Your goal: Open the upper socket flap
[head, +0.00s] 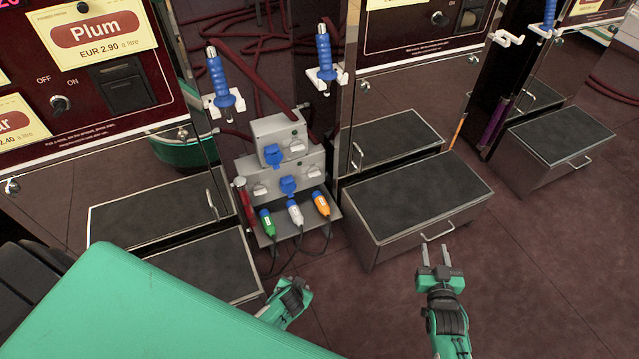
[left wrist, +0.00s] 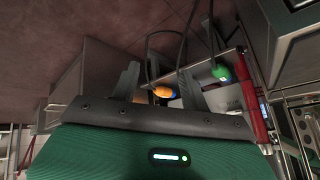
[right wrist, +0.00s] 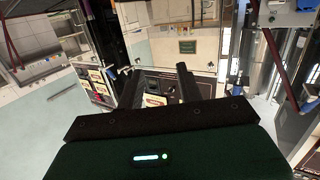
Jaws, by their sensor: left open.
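The grey socket unit (head: 305,160) stands between two cabinets in the head view. A blue upper flap (head: 273,155) is on its top box and looks closed. A blue lower flap (head: 288,186) is on the lower box. My left gripper (head: 294,291) is below and in front of the unit, partly hidden by a green surface. The left wrist view shows its fingers (left wrist: 158,85) apart, with plugs beyond them. My right gripper (head: 435,252) is open and empty, in front of the right drawer's handle. Its spread fingers also show in the right wrist view (right wrist: 160,85).
Green (head: 268,223), white (head: 295,213) and orange (head: 321,204) plugs with black cables sit on a shelf below the sockets. A red cylinder (head: 245,200) is beside them. A drawer box (head: 420,195) stands to the right. Blue nozzles (head: 219,80) hang above.

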